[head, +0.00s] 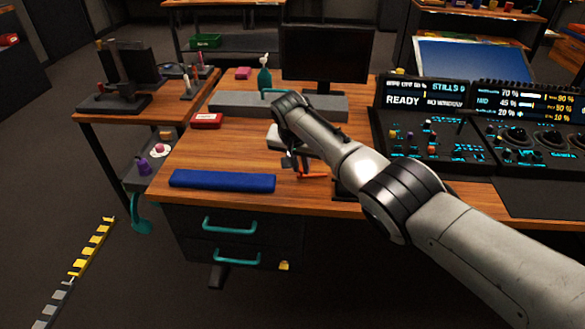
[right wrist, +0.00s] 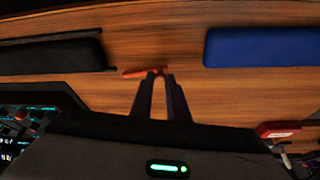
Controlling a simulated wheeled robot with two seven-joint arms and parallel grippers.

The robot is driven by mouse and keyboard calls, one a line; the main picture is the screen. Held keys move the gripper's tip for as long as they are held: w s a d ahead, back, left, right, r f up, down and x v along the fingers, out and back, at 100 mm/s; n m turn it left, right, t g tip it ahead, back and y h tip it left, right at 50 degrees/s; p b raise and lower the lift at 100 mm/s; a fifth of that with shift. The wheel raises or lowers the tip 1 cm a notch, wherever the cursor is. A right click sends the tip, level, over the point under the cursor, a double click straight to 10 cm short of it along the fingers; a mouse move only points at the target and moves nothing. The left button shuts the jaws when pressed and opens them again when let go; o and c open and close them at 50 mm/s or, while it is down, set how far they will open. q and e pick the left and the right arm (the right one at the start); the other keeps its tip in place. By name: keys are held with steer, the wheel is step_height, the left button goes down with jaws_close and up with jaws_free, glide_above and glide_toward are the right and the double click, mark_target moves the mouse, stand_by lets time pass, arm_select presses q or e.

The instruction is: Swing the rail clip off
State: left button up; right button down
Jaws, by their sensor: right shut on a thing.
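The rail clip looks to be the small orange piece (head: 314,176) near the front edge of the wooden desk. It also shows in the right wrist view as an orange bar (right wrist: 135,72) at my fingertips. My right gripper (right wrist: 157,76) has its fingers closed together on it, and in the head view the gripper (head: 297,168) points down just at the clip's left end. A dark padded bar (right wrist: 50,54) with thin rails lies beside the clip, apart from it; my arm hides most of it in the head view. My left gripper is not in view.
A blue padded bar (head: 222,181) lies along the desk's front edge, left of my gripper. A red box (head: 206,121), a monitor (head: 326,53) and a control panel (head: 428,135) stand farther back. Bare desk (head: 215,150) is free behind the blue bar.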

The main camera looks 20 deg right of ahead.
steer(key=shift+a, duration=0.15)
steer(key=c, duration=2)
jaws_free()
steer(key=shift+r, duration=0.1)
steer(key=shift+r+p, duration=0.25)
steer(key=shift+p, duration=0.05)
steer(key=shift+p+v, duration=1.4)
steer(key=shift+v, duration=3.4)
